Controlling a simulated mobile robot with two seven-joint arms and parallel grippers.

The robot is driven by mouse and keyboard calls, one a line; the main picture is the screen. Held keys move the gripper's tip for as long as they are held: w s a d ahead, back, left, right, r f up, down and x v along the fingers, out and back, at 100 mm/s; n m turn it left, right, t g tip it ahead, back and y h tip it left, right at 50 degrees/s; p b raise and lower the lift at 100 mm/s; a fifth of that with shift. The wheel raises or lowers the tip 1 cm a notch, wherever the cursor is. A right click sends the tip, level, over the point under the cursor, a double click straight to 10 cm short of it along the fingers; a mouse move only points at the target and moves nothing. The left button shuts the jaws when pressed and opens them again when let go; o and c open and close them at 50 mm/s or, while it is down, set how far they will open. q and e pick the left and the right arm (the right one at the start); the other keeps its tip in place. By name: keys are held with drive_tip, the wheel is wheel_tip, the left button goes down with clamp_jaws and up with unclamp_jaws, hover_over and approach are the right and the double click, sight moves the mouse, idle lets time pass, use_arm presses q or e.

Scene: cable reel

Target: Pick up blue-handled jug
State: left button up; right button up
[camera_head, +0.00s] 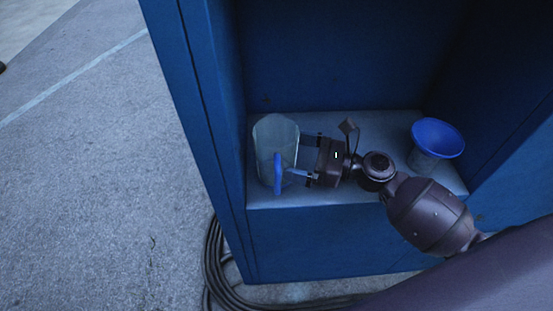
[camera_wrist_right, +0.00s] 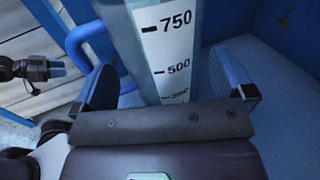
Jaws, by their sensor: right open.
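The clear jug (camera_head: 268,137) stands upright on the grey shelf of the blue cabinet, at its left end. Its blue handle (camera_head: 278,173) faces the front. My right gripper (camera_head: 298,157) reaches in from the right, open, with its fingertips at the jug's right side. In the right wrist view the jug (camera_wrist_right: 160,45) with its measuring scale rises between the two spread fingers (camera_wrist_right: 168,86). The handle (camera_wrist_right: 82,38) passes behind the left finger there; contact cannot be told. A dark gripper (camera_wrist_right: 35,69) at the left edge of that view appears to be my left one; its opening is unclear.
A second vessel with a wide blue rim (camera_head: 438,137) stands at the shelf's right end. The cabinet's left wall (camera_head: 205,110) is close beside the jug. Black cable (camera_head: 215,270) lies coiled on the ground below. Bare shelf (camera_head: 350,120) shows behind my right gripper.

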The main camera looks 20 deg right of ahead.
sight(280, 152)
drive_tip(key=shift+x, duration=2.15)
drive_tip(key=shift+f, duration=0.15)
drive_tip(key=c, duration=0.9)
